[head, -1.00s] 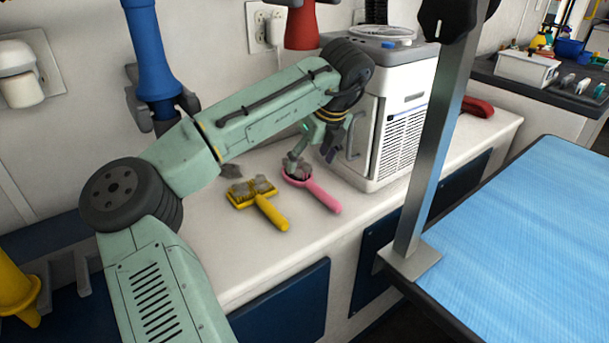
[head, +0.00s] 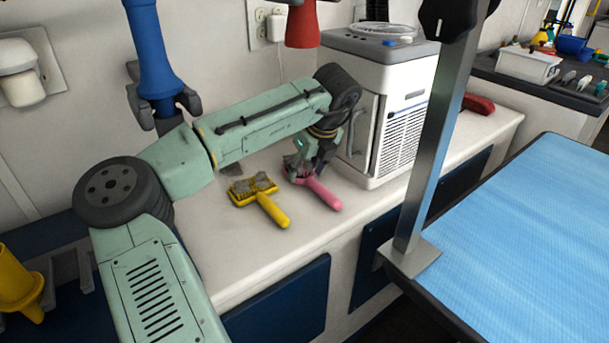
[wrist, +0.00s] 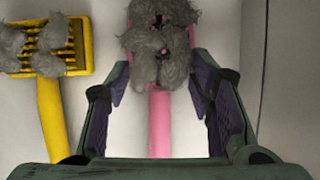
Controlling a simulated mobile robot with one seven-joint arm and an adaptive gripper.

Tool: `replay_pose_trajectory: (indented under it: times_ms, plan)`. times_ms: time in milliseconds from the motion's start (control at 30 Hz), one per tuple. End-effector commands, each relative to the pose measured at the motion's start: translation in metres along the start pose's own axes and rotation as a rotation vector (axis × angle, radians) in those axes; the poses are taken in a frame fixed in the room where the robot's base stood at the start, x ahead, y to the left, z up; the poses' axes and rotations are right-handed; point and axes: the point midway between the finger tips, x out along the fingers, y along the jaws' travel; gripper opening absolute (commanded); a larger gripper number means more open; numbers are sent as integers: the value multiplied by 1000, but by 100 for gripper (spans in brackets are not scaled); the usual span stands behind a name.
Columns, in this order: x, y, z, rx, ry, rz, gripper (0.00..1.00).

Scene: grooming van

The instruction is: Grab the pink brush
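The pink brush (head: 322,192) lies on the white counter, its handle toward the front right and its head partly hidden by my gripper in the head view. In the wrist view the pink brush (wrist: 159,125) has grey fur clumps over its head. My gripper (wrist: 160,88) is open, one finger on each side of the brush near where head and handle meet. Clear gaps show between the fingers and the handle. In the head view my gripper (head: 300,172) is low over the brush head.
A yellow brush (head: 268,205) with grey fur lies just left; it also shows in the wrist view (wrist: 52,110). A white boxy machine (head: 400,110) stands close on the right. A metal post (head: 435,130) rises at the blue table (head: 530,230). The front of the counter is clear.

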Motion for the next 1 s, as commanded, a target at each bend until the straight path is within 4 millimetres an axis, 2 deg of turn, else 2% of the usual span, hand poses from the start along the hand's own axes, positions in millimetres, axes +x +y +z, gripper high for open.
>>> replay_pose_trajectory:
  times_ms: [67, 500, 800, 1000]
  plan:
    - [0, 0, 0, 0, 0, 0, 41]
    - [0, 0, 0, 0, 1, 0, 12]
    - [-1, 0, 1, -1, 1, 0, 12]
    - [-16, -1, 7, 0, 0, -2, 12]
